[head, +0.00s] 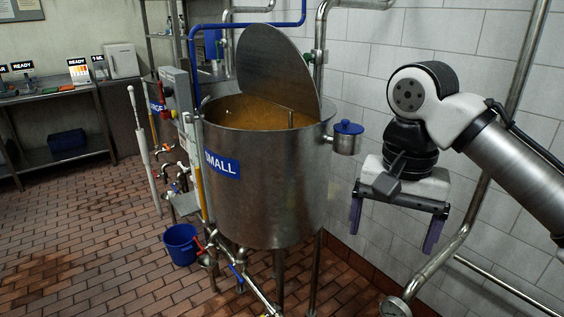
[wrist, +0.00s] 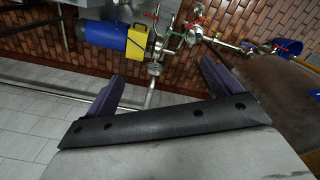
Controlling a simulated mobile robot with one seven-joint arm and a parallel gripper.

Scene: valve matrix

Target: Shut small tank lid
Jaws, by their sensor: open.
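The small tank (head: 262,195) is a steel drum on legs with a blue "SMALL" label, in the middle of the head view. My gripper (head: 393,225) hangs to the right of the tank, apart from the lid, fingers pointing down. Its purple fingers are spread and nothing is between them. In the wrist view the open gripper (wrist: 162,80) shows; the lid cannot be made out there.
A small steel cup with a blue cap (head: 347,137) sticks out from the tank's right side. Blue pipe (head: 245,27) runs above the tank's left rim. A blue bucket (head: 181,244) stands on the brick floor. The wrist view shows a blue and yellow pump (wrist: 118,33) with valves.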

